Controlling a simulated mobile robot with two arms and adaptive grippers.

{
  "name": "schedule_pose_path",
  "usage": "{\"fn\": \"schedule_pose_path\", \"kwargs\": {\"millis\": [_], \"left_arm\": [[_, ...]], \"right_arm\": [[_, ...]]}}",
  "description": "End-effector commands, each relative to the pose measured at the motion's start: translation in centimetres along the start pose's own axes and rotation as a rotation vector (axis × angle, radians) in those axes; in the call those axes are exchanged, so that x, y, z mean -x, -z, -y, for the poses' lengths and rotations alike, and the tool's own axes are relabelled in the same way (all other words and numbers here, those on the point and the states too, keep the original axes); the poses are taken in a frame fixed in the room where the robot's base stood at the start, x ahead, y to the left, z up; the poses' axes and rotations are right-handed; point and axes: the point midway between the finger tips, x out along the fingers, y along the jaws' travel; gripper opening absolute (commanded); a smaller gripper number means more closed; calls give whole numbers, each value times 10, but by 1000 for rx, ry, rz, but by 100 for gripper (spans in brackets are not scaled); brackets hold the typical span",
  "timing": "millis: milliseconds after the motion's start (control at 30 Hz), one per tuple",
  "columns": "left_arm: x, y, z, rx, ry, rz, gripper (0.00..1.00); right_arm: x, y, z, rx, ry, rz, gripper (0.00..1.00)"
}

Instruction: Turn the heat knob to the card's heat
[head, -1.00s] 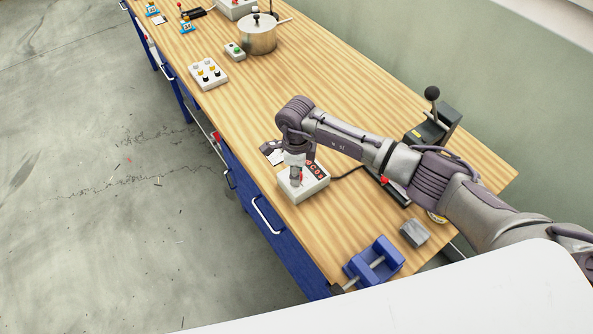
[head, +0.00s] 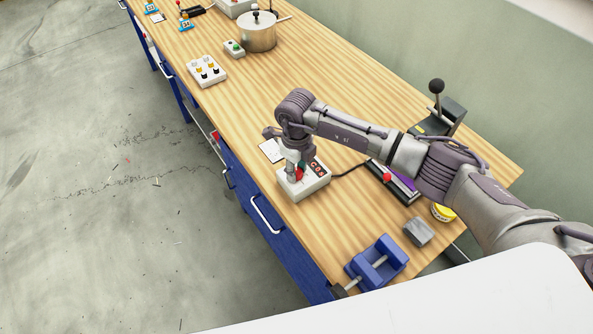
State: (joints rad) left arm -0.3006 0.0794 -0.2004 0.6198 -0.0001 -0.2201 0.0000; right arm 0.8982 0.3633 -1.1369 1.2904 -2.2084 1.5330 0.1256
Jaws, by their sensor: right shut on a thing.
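A white control box (head: 308,188) sits near the bench's front edge. It has a dark display (head: 317,168) with red characters too small to read for sure. My right gripper (head: 298,171) points down over the left part of the box and is shut on the heat knob there. The fingers mostly hide the knob, and its setting cannot be read. A red part shows beside the fingers. A white card (head: 270,151) lies on the bench just behind the box, its print too small to read. My left gripper is not in view.
A black device with a red knob (head: 387,178) and a lever unit (head: 440,115) stand right of the box. A grey block (head: 418,232) and blue vise (head: 377,262) are nearer. A button panel (head: 207,71) and pot (head: 258,35) stand farther along.

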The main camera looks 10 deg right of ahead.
Motion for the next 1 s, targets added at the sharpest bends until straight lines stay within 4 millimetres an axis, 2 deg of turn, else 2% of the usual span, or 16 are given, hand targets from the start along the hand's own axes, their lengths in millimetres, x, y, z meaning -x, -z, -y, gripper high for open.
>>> {"fn": "schedule_pose_path", "kwargs": {"millis": [400,1000], "left_arm": [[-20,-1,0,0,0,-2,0],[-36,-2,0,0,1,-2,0]], "right_arm": [[-2,0,1,-396,2,0,0],[-1,0,0,-966,0,0,0]]}}
